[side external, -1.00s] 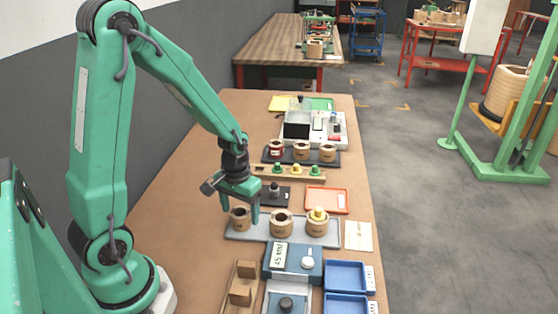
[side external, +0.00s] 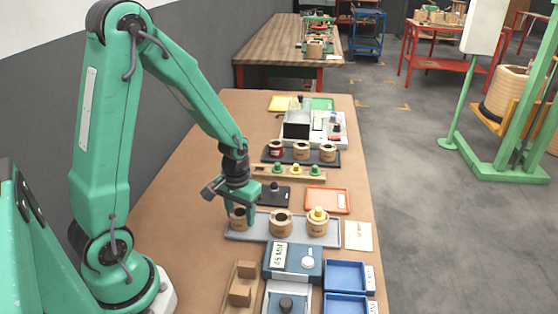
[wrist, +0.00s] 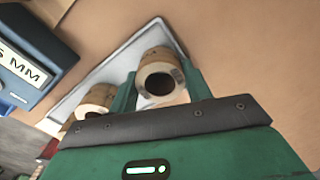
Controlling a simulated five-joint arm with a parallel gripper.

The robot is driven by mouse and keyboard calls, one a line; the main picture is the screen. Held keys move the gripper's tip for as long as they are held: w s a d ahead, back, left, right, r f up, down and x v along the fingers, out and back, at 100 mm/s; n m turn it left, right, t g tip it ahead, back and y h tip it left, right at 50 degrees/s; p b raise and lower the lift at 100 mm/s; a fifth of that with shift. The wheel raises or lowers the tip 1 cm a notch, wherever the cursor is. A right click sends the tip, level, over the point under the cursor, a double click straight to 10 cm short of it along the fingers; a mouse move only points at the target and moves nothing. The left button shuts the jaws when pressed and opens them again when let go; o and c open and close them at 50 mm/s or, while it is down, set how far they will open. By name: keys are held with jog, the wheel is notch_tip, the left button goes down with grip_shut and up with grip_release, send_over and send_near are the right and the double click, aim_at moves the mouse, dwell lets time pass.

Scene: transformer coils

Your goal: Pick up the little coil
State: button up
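Three tan coils stand upright in a grey tray (side external: 262,238). The leftmost coil (side external: 238,221) looks the smallest; the middle coil (side external: 281,225) is open on top, and the right coil (side external: 317,224) carries a yellow plug. My gripper (side external: 245,212) is low over the leftmost coil, partly hiding it. In the wrist view, my gripper (wrist: 162,78) is open, with one green finger on each side of this coil (wrist: 160,60). I cannot tell whether the fingers touch it. Its hollow bore faces the camera.
A blue 45 MM box (side external: 293,262) stands in front of the grey tray, with blue bins (side external: 346,276) to its right. Behind are a black pad (side external: 270,196), an orange tray (side external: 327,200) and a plug rack (side external: 290,173). Bare bench lies left of the tray.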

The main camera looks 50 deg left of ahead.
jog(key=shift+r, duration=0.15)
jog(key=shift+r, duration=0.75)
jog(key=r, duration=0.2)
jog(key=shift+d+r, duration=0.25)
jog(key=shift+r, duration=0.05)
jog(key=s+d+r, duration=0.3)
jog(key=d+r, duration=0.3)
jog(key=d, duration=0.4)
jog(key=shift+s+d+r, duration=0.3)
jog(key=shift+s, duration=0.05)
jog(key=shift+w, duration=0.1)
